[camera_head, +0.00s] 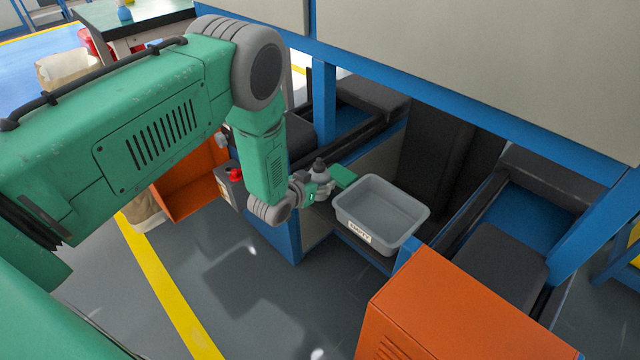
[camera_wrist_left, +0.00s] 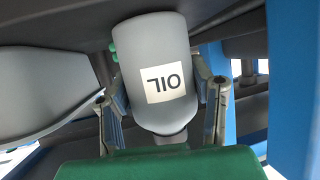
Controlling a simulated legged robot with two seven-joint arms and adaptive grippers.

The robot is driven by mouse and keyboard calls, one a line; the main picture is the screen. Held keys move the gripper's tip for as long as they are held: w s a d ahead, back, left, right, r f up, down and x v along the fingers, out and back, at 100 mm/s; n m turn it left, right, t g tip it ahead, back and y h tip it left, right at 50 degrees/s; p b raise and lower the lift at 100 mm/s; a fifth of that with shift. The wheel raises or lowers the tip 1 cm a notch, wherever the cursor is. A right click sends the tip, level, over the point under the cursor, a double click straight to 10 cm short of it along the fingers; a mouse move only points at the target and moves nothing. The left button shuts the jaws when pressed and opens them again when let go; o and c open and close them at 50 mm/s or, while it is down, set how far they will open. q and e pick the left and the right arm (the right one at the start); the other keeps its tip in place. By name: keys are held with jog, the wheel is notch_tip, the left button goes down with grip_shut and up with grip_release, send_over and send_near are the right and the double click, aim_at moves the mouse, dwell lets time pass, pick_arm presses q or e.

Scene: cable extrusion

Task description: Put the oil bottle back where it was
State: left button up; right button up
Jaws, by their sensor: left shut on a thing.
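The oil bottle (camera_wrist_left: 153,60) is grey with a white OIL label that shows upside down in the left wrist view. It sits between the two fingers of my left gripper (camera_wrist_left: 160,82), which is shut on it. In the head view the bottle (camera_head: 319,168) shows small, with a dark top, held upright by my left gripper (camera_head: 318,184) just left of the grey bin. The bottle's base is hidden in the head view, and I cannot tell whether it touches the shelf. My right gripper is in neither view.
The grey bin (camera_head: 383,209) with a white label stands on a dark shelf right of the bottle. A blue frame post (camera_head: 324,101) stands close behind. An orange cabinet (camera_head: 455,315) is at the front right.

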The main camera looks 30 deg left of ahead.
pick_arm(q)
jog(key=shift+a+f, duration=0.1)
jog(key=shift+a, duration=0.6)
jog(key=o, duration=1.4)
jog(key=shift+a+f, duration=0.1)
jog(key=shift+a, duration=0.15)
jog(key=shift+c, duration=0.2)
jog(key=shift+s+d+r, duration=0.1)
jog(key=shift+d+r, duration=0.15)
jog(key=shift+d, duration=0.4)
jog(key=shift+s+r+p, duration=0.2)
jog(key=shift+s+p, duration=0.1)
jog(key=shift+p, duration=0.05)
jog(key=p+v, duration=0.4)
jog(key=v, duration=0.7)
jog(key=shift+f, duration=0.15)
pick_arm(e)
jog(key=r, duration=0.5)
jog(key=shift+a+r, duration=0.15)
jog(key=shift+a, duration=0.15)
